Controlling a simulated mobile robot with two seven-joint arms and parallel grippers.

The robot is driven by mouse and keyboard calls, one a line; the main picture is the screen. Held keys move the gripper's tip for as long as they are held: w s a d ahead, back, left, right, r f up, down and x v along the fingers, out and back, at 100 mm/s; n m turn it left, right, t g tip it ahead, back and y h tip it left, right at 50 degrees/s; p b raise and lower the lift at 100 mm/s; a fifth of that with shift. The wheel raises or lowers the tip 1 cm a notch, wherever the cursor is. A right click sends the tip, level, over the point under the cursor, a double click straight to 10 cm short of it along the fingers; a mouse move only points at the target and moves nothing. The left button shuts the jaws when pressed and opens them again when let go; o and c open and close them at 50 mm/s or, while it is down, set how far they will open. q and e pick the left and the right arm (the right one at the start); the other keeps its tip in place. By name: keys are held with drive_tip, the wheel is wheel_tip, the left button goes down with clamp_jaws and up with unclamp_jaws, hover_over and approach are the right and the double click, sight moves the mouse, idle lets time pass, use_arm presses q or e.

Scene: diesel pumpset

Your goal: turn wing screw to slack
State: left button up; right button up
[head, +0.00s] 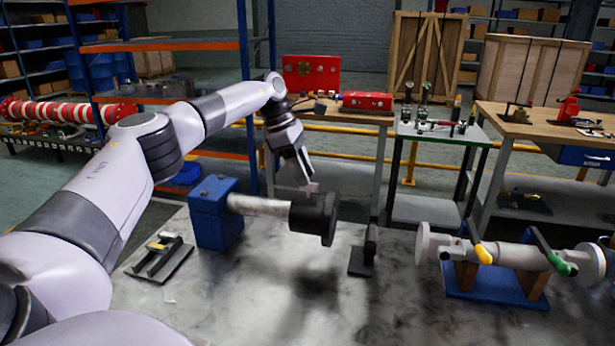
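My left gripper (308,187) points down just above the black cylindrical head (314,215) of a shaft. I cannot tell whether it touches the head, and its finger gap is too small to read. The pale shaft (258,205) runs from a blue block (215,215) on the grey table. I cannot make out a wing screw for certain; it may be hidden by the gripper or too small to see. My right gripper is not in view.
A small black stand (365,250) stands right of the head. Further right, a grey pipe assembly with yellow and green handles (505,256) rests on a blue base (495,288). A black fixture (160,257) lies at left. The table's front middle is clear.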

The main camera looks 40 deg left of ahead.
sight(309, 190)
use_arm(q)
drive_tip(key=shift+x, duration=1.15)
clamp_jaws()
